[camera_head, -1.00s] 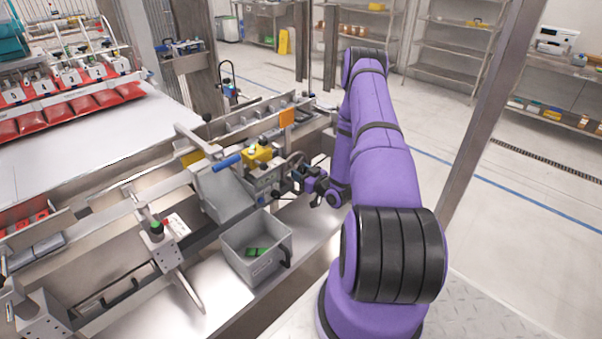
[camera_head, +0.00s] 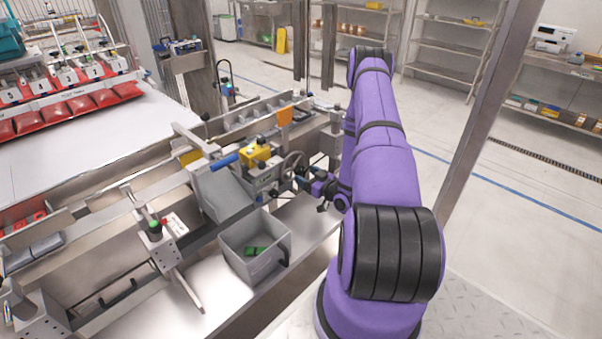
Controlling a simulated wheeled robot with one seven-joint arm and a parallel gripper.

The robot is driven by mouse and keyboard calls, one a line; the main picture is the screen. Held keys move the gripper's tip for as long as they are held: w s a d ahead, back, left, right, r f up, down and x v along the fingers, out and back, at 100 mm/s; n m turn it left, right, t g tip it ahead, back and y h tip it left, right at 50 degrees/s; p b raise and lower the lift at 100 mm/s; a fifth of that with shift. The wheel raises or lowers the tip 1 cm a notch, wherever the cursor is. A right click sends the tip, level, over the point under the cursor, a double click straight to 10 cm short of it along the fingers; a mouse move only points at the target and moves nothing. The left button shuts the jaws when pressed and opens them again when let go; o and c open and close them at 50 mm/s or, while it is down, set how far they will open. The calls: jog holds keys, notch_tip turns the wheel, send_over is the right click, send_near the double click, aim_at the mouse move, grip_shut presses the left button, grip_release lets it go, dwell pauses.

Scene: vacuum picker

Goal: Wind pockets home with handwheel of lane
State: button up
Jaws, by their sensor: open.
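The handwheel (camera_head: 293,165) is a dark spoked ring at the lane's right end, beside a yellow block (camera_head: 255,156). The lane's pockets (camera_head: 232,121) show as a row of grey compartments in a metal trough behind it. My gripper (camera_head: 323,204) is at the end of my purple arm, in front of the handwheel and slightly right of it. It appears apart from the wheel, with nothing seen between its fingers. The fingers are small in this view.
A grey bin (camera_head: 255,235) with green pieces stands on the steel ledge below the wheel. A grey chute with a blue handle (camera_head: 225,161) lies left of it. An orange plate (camera_head: 284,116) stands behind. A control post (camera_head: 158,236) is at lower left.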

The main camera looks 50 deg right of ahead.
jog(key=s, duration=0.6)
jog(key=shift+s, duration=0.4)
